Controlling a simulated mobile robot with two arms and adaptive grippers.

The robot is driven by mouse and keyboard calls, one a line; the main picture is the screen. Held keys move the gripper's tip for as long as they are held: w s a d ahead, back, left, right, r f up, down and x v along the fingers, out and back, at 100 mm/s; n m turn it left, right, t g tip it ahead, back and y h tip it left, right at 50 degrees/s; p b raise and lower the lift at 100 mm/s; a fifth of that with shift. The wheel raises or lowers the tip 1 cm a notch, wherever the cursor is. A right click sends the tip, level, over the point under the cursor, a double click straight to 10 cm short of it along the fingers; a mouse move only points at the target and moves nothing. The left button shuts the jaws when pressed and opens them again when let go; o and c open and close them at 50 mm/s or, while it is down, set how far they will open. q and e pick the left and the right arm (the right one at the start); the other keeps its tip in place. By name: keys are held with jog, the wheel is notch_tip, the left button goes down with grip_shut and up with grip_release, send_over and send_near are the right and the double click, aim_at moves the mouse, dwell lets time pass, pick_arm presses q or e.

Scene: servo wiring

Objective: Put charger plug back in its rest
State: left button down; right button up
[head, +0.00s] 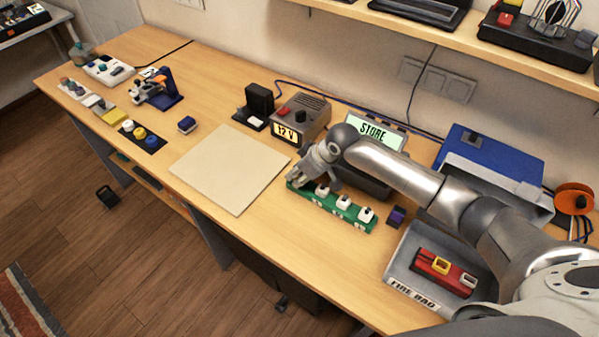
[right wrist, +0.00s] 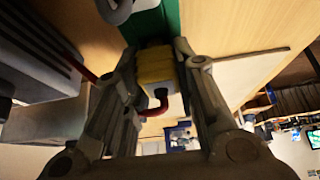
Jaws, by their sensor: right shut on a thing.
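My right gripper (head: 304,172) is at the left end of the green strip (head: 330,206) in the head view. In the right wrist view its fingers (right wrist: 165,90) are shut on a yellow plug (right wrist: 155,66) with a pale lower part and a red lead. The plug is at the end of the green strip (right wrist: 166,22); I cannot tell if it is seated or just above it. In the head view the gripper hides the plug. The charger (head: 299,118) marked 12 V stands behind the gripper. I cannot tell which part is the plug's rest. My left gripper is not in view.
The STORE display (head: 375,131) stands behind my right arm. A bare beige mat (head: 229,168) lies to the left.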

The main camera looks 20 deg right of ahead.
jog(key=o, duration=1.1)
jog(key=shift+f, duration=0.1)
jog(key=v, duration=1.2)
